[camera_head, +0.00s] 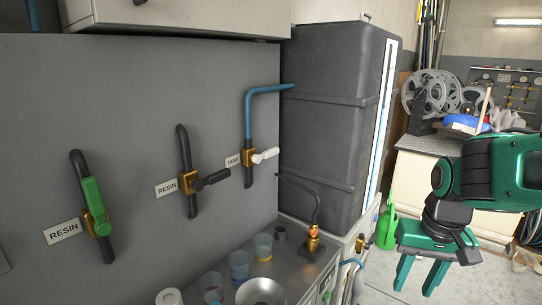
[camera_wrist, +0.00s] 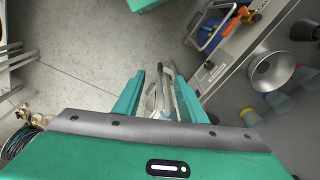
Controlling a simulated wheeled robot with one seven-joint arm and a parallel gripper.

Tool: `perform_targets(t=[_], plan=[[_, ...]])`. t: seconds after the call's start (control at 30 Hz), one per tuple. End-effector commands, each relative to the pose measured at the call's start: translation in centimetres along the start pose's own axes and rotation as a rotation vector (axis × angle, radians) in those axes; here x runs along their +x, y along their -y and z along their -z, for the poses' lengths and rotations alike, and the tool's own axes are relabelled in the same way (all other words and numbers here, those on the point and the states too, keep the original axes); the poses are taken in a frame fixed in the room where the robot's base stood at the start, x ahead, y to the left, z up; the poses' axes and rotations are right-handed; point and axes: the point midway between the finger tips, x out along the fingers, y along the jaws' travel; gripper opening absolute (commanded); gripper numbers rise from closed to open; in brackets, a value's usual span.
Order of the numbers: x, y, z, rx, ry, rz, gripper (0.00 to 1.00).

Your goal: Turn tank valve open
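The tank valve (camera_head: 248,155) is a brass body on a vertical pipe on the grey panel, with a blue pipe above it. Its white handle (camera_head: 265,156) points sideways to the right. A "TANK" label (camera_head: 232,161) sits to its left. My gripper (camera_head: 420,275) is at the lower right in the head view, well away from the valve, with its fingers pointing down. The fingers are apart with nothing between them; the wrist view (camera_wrist: 160,95) also shows them spread over the floor. The valve does not show in the wrist view.
Two resin valves, one with a green handle (camera_head: 95,205) and one with a black handle (camera_head: 212,179), are left of the tank valve. A large dark tank (camera_head: 325,120) stands right of it. Below, a counter holds cups and a metal funnel (camera_head: 260,292). A green watering can (camera_head: 386,230) stands beyond.

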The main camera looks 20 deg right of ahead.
Motion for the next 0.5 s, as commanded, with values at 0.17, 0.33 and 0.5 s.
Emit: perform_targets(t=[0.17,0.33,0.5], plan=[[1.6,6.3,7.3,-0.008,-0.204,0.116,0.38],[1.6,14.6,13.3,0.035,-0.382,0.337,0.38],[-0.1,22.7,17.4,0.142,-0.498,0.627,0.38]])
